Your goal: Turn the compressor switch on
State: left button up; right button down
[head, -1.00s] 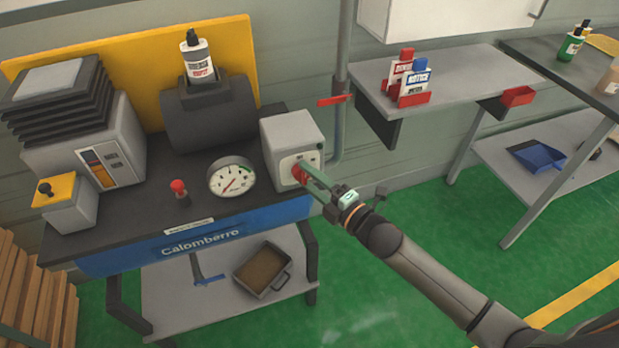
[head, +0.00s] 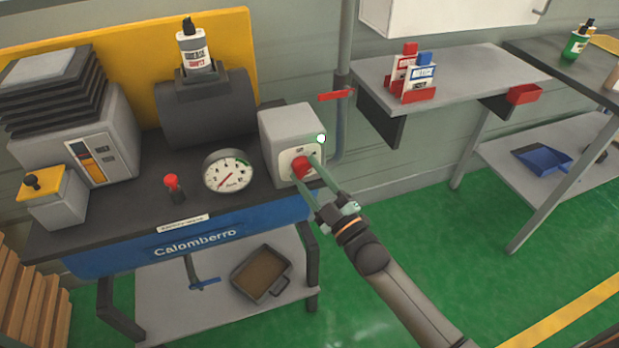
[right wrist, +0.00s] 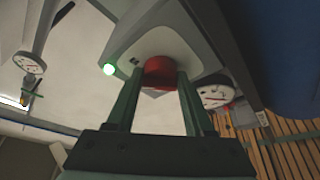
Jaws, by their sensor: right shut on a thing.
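The compressor switch is a red knob (head: 301,166) on the front plate of a grey box (head: 291,132) at the bench's right end. A small green lamp (head: 321,138) on the box glows. My right gripper (head: 305,172) reaches in from the lower right, with one green finger on each side of the knob, shut on it. In the right wrist view, the knob (right wrist: 160,72) sits between the fingertips (right wrist: 160,80), and the green lamp (right wrist: 109,69) glows beside it. My left gripper is not in view.
A round gauge (head: 228,172) and a red-topped lever (head: 172,187) stand left of the box on the dark bench. A dark cylinder (head: 206,110) with a bottle on top is behind. A grey shelf (head: 460,70) is at right. Green floor (head: 420,215) is open in front.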

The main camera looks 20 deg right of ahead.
jog(key=shift+f+m+t+h, duration=0.1)
jog(key=shift+m+t+h, duration=0.3)
jog(key=shift+m, duration=0.8)
jog(key=shift+m+h, duration=0.3)
jog(key=shift+m, duration=0.1)
jog(key=shift+m+b, duration=0.3)
jog(key=shift+c, duration=1.4)
grip_release()
jog(key=shift+s, duration=0.1)
